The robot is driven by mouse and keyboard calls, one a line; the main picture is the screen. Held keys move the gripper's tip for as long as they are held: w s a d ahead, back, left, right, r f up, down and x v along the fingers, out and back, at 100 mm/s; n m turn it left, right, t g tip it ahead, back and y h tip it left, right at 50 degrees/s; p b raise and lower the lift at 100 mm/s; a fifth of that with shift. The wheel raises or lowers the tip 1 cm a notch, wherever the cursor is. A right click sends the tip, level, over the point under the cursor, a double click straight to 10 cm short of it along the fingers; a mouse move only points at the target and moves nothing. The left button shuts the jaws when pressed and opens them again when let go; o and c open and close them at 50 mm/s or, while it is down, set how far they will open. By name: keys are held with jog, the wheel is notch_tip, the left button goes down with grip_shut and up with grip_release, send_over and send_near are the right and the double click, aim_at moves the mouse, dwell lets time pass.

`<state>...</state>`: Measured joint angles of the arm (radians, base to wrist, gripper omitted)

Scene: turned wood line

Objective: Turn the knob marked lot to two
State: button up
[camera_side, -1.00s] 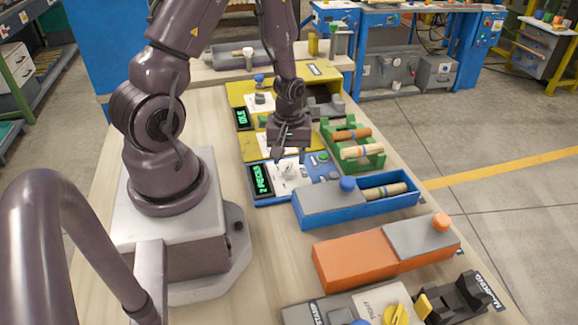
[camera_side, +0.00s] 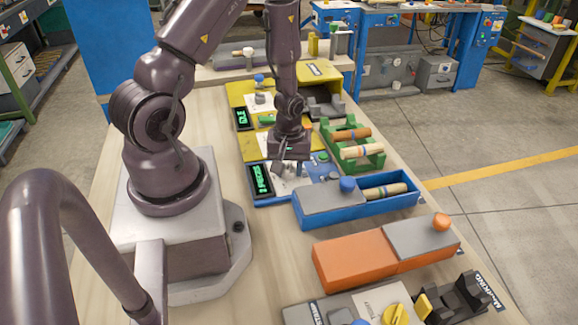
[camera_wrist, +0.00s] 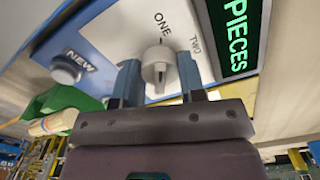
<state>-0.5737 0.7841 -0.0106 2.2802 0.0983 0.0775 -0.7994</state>
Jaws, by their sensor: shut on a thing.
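A pale grey knob (camera_wrist: 155,57) sits on a white dial plate on the blue panel (camera_wrist: 110,30). The words ONE and TWO are printed beside it, TWO toward the display. The knob's ridge appears to point toward ONE. No lot marking is readable. My gripper (camera_wrist: 157,78) is shut on the knob, one finger on each side. In the side view my gripper (camera_side: 287,170) is low over the blue panel and largely hides the knob.
A lit display (camera_wrist: 235,35) reading PIECES and a NEW button (camera_wrist: 67,67) flank the knob. A green rack (camera_side: 352,147) with wooden pieces and a blue box (camera_side: 330,208) stand close by. A yellow panel (camera_side: 243,92) lies behind.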

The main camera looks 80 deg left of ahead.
aim_at(289, 165)
jog(key=shift+m, duration=0.3)
jog(key=m, duration=1.1)
dwell(0.5)
jog(key=o, duration=0.6)
jog(key=shift+o, duration=0.2)
notch_tip(289, 165, up, 13)
dwell(0.3)
